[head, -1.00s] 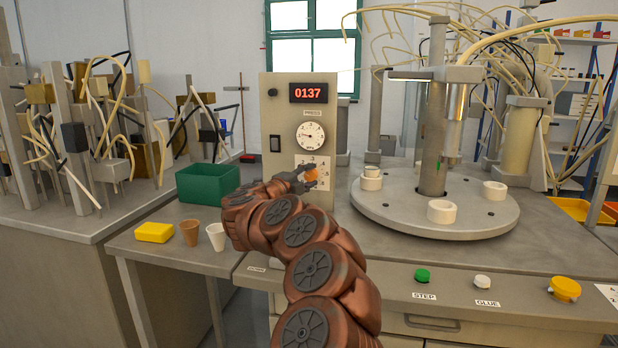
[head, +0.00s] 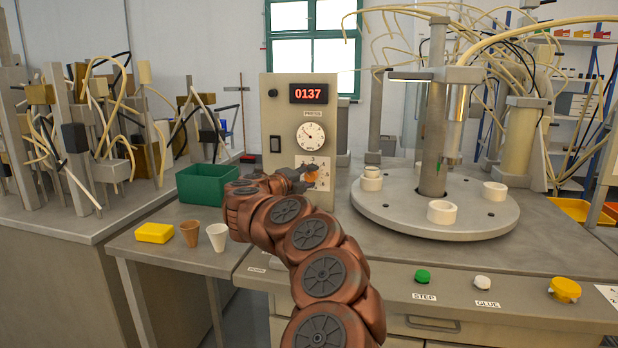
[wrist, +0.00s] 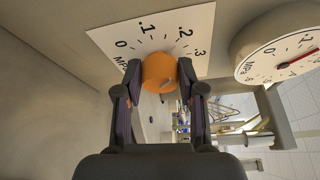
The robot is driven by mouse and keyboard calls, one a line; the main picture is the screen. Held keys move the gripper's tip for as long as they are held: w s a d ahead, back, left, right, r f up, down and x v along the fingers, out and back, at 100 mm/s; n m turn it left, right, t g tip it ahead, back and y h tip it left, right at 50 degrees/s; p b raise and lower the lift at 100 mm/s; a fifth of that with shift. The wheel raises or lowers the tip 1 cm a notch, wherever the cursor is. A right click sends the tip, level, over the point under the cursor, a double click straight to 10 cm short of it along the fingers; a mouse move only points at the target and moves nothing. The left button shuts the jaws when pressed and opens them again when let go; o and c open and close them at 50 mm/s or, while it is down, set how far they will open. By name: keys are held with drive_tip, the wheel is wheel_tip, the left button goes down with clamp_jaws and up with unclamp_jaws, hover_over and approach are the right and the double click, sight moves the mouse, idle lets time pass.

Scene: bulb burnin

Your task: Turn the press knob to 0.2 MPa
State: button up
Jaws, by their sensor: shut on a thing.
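The orange press knob (wrist: 158,72) sits on a white scale plate (wrist: 124,37) marked 0, .1, .2 and .3 MPa. In the head view the knob (head: 311,178) is partly hidden by my gripper (head: 304,180). In the wrist view my gripper (wrist: 161,82) is shut on the knob, one finger on each side. A small pale mark shows on the knob's near side; I cannot tell which value the knob points to. The round press gauge (wrist: 278,66) has a red needle pointing right, past .1; its far side is cut off. It also shows above the knob in the head view (head: 311,136).
The control panel (head: 278,112) carries a red 0137 display (head: 308,93) and a black switch (head: 275,144). A green bin (head: 200,184), two cups and a yellow block (head: 154,233) stand left of my arm. A rotary table (head: 440,228) with white rings stands to the right.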

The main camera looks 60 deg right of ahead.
drive_tip(key=o, duration=0.9)
drive_tip(key=shift+a+f, duration=0.1)
drive_tip(key=shift+f, duration=0.1)
drive_tip(key=shift+o, duration=1.2)
drive_tip(key=shift+r, duration=0.1)
drive_tip(key=a+r, duration=0.1)
drive_tip(key=a, duration=1.1)
drive_tip(key=shift+w, duration=0.2)
